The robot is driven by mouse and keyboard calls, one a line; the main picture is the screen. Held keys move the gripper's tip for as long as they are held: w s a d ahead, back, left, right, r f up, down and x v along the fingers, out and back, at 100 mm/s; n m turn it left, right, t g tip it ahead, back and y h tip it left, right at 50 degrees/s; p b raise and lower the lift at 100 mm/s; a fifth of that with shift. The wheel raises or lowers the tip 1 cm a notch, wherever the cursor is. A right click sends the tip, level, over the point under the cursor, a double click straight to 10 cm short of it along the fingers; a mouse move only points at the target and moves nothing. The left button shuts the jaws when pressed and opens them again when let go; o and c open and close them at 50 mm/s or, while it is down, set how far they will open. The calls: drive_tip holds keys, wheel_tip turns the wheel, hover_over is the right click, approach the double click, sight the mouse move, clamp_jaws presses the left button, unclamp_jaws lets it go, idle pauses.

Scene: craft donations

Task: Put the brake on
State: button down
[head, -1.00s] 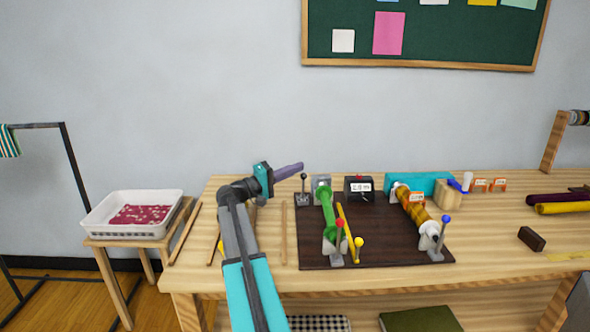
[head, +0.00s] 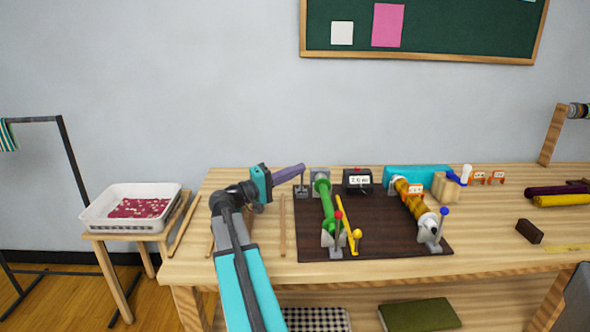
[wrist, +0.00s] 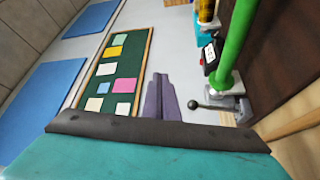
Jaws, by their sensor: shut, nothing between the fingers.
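A lathe-like set-up stands on a dark brown mat (head: 374,247). A small lever with a dark ball knob (head: 302,190) stands at its back left corner; it also shows in the wrist view (wrist: 218,104), right of my fingers. Other levers have a red knob (head: 338,214), a yellow knob (head: 357,234) and a blue knob (head: 444,211). No label shows which one is the brake. My gripper (head: 303,168), with purple fingers, is shut and empty. Its tips are at the dark-knobbed lever's top in the head view; I cannot tell whether they touch. The fingers also show in the wrist view (wrist: 160,95).
A green spindle (head: 327,205) and an amber spindle (head: 412,200) lie along the mat. A dark counter box (head: 357,180) stands at the back between them. Wooden sticks lie left of the mat. A white tray (head: 95,222) stands on a stool at the left.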

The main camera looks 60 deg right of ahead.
drive_tip(key=shift+s+a+r, duration=0.15)
drive_tip(key=shift+s+a, duration=0.85)
drive_tip(key=shift+a, duration=0.25)
